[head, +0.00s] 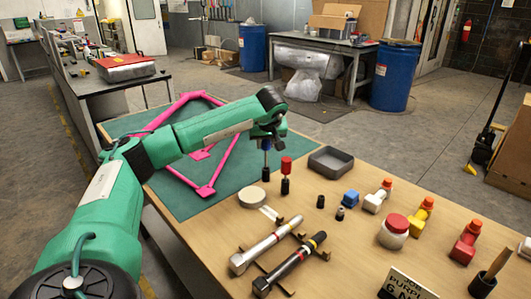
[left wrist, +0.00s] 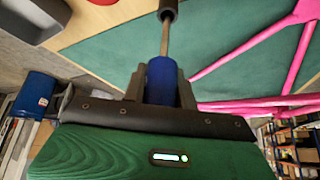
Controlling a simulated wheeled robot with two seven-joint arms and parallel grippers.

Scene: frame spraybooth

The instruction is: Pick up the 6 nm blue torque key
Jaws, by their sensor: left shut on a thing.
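My left gripper (head: 266,138) is shut on the blue torque key (head: 266,145) near the front edge of the green mat (head: 236,183). In the left wrist view, the key's blue handle (left wrist: 161,80) sits between the two fingers, with a thin metal shaft and a black end pointing away from the gripper. In the head view the key hangs upright below the gripper; I cannot tell whether its black end touches the table. A red-handled key (head: 286,165) stands upright just to its right. My right gripper is not in view.
Pink frame (head: 205,190) lies on the mat.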

